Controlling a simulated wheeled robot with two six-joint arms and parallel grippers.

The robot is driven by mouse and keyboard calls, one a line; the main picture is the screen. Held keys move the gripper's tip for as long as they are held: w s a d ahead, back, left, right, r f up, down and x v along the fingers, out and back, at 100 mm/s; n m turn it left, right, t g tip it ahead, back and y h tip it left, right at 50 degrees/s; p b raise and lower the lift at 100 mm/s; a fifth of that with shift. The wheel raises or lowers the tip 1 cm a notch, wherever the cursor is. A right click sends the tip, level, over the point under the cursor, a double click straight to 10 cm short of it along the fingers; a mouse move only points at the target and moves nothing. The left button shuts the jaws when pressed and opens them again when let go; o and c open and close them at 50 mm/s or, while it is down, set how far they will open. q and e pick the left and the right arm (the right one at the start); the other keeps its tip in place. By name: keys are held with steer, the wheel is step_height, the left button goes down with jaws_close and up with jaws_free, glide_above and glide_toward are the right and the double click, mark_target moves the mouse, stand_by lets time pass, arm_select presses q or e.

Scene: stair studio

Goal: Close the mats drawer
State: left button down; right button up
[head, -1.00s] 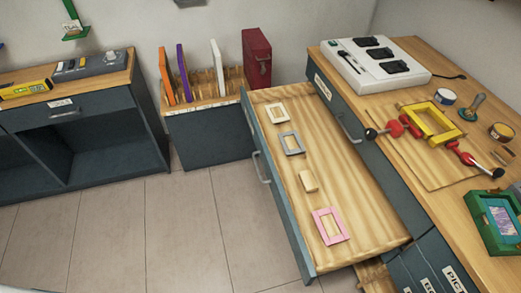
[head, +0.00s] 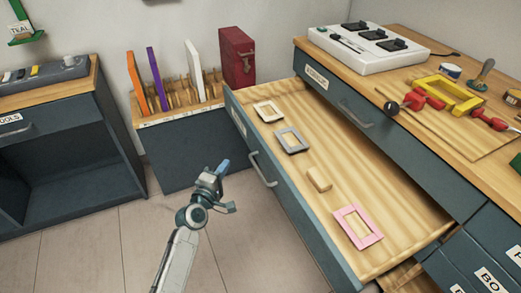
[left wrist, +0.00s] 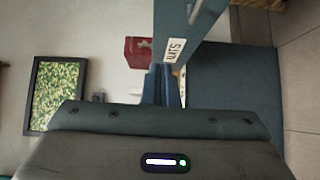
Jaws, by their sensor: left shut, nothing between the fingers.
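The mats drawer (head: 292,205) is pulled well out from the workbench at the right. Inside lie a cream frame (head: 268,112), a grey frame (head: 291,140), a small wooden block (head: 319,180) and a pink frame (head: 358,226). Its front has a grey handle (head: 262,170). My left gripper (head: 223,187) is shut and empty, left of the drawer front and apart from the handle. In the left wrist view the shut fingers (left wrist: 163,86) point toward the drawer front with its MATS label (left wrist: 174,50). My right gripper is not in view.
The workbench top (head: 455,145) holds a white control box (head: 365,45), a yellow frame (head: 447,95) and red clamps. A slotted rack (head: 180,112) with upright boards and a red box (head: 237,57) stands behind. Floor left of the drawer (head: 120,235) is clear.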

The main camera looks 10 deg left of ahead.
arm_select(q)
glide_toward(254, 134)
steer(key=w+a, duration=0.2)
steer(key=w, duration=0.2)
steer(key=shift+w+d+f+b, duration=0.1)
steer(key=shift+w+d+b, duration=0.1)
steer(key=shift+w+d, duration=0.4)
steer(key=shift+w+d+f+b, duration=0.1)
steer(key=shift+w+d+b, duration=0.15)
steer(key=shift+d, duration=0.6)
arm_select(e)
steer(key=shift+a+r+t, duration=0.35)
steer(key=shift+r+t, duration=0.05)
arm_select(q)
steer(key=shift+w, duration=0.15)
